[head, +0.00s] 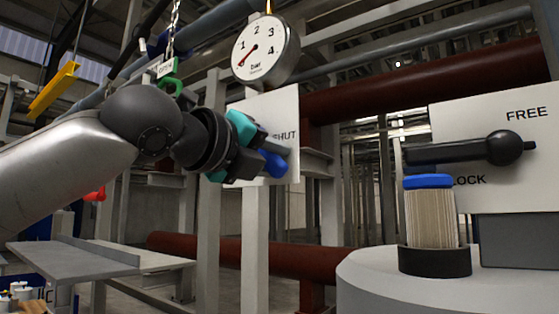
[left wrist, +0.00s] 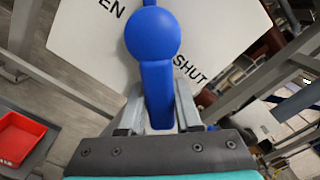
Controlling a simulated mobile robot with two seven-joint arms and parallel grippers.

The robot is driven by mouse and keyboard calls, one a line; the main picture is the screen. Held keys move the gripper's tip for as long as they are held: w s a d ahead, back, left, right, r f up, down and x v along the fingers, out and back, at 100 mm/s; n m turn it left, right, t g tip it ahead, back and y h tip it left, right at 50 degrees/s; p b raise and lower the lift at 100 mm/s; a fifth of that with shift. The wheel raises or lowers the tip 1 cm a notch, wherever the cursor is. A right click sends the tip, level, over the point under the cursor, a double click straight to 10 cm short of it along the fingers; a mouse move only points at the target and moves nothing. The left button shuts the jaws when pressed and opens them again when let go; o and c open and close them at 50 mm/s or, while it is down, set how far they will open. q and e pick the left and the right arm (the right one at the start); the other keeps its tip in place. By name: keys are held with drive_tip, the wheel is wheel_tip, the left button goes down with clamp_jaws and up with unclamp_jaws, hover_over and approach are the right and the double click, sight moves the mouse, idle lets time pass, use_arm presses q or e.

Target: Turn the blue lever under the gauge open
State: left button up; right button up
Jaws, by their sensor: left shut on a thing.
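The blue lever (head: 274,163) shows in front of the plate, largely hidden by my gripper. In the left wrist view the blue lever (left wrist: 153,40) has a round knob, and the plate (left wrist: 95,45) shows "EN" at left and SHUT at right. My left gripper (head: 262,150) is shut on the lever's shaft, with a finger on each side (left wrist: 158,108). My right gripper is not in view.
At right, a black lever (head: 470,149) sits on a plate marked FREE and LOCK, above a blue-capped filter (head: 430,215) on a grey round top. A red tray (left wrist: 18,138) lies lower left.

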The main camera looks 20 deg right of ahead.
use_arm(q)
clamp_jaws()
idle(0.8)
